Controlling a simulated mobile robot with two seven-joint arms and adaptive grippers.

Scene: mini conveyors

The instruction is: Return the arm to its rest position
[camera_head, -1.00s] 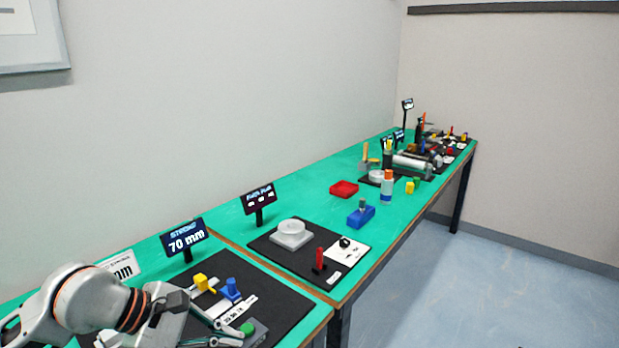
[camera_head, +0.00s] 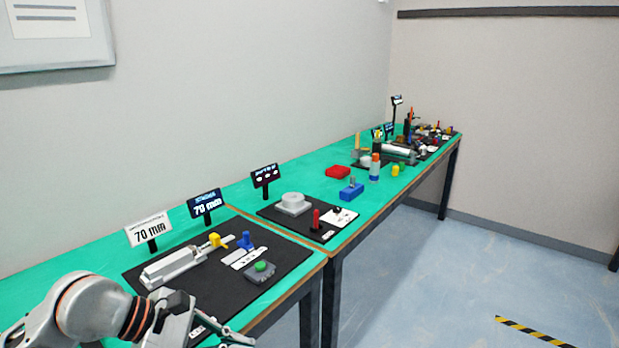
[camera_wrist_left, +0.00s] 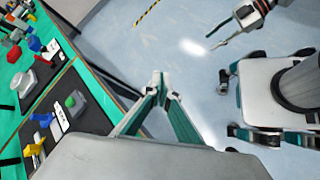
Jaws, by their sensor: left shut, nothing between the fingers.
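My left arm comes in at the lower left of the head view. Its gripper (camera_head: 240,340) is at the bottom edge, in front of the table, near the black mat (camera_head: 292,258) that bears the small conveyor. In the left wrist view the left gripper (camera_wrist_left: 165,88) has its fingertips close together with nothing between them, above the floor beside the table edge. My right gripper (camera_wrist_left: 218,42) shows in the upper right of the left wrist view, over the floor; how far its fingers are apart is unclear. It does not show in the head view.
The green table (camera_head: 240,193) carries a grey conveyor (camera_head: 175,266) with a yellow block (camera_head: 215,240), a blue piece (camera_head: 245,241) and a green button (camera_head: 262,267). The floor (camera_head: 440,290) to the right is clear.

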